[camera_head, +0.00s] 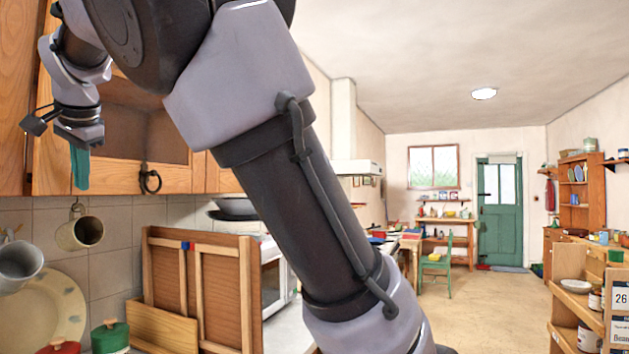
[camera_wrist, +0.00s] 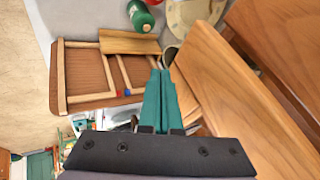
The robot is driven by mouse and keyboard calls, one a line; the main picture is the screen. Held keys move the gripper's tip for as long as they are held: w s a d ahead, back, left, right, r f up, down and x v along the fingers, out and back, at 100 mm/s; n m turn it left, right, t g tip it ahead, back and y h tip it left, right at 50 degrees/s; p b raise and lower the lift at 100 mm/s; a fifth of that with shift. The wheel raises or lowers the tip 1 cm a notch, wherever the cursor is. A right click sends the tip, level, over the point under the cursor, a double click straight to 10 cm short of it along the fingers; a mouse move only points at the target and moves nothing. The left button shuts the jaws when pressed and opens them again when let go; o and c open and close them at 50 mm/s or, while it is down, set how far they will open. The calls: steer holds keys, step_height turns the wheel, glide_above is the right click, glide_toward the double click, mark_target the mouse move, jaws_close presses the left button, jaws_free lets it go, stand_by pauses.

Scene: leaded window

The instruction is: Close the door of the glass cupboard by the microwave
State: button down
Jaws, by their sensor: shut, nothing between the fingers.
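The glass cupboard door (camera_head: 118,176) is a wooden frame with a dark ring handle (camera_head: 150,181), high at the left in the head view. A brown interior shows through its pane. I cannot tell exactly how far it stands open. In the wrist view a broad wooden panel (camera_wrist: 235,95) slants close along the right of my gripper. My gripper (camera_head: 80,183) has teal fingers pointing down, in front of the left part of the door frame. The fingers are together and empty in the wrist view (camera_wrist: 160,78). Contact with the wood cannot be told. My arm hides the cupboard's upper part.
A white appliance, perhaps the microwave (camera_head: 272,283), stands behind a wooden framed board (camera_head: 222,285). Mugs (camera_head: 80,231) hang below the cupboard. Open floor (camera_head: 500,310) lies to the right.

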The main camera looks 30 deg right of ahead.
steer(key=shift+m+h, duration=0.5)
steer(key=shift+m, duration=0.2)
steer(key=w+a, duration=0.3)
steer(key=shift+w+a, duration=0.35)
steer(key=shift+w+a+r, duration=0.1)
steer(key=shift+a+r, duration=0.05)
steer(key=shift+r, duration=0.05)
steer(key=shift+r, duration=0.1)
steer(key=shift+s, duration=0.2)
steer(key=s+d, duration=0.3)
steer(key=s, duration=0.1)
glide_toward(63, 162)
steer(key=d+f, duration=0.1)
steer(key=s+d+f, duration=0.1)
steer(key=shift+s+d+f, duration=0.2)
steer(key=shift+d+f, duration=0.1)
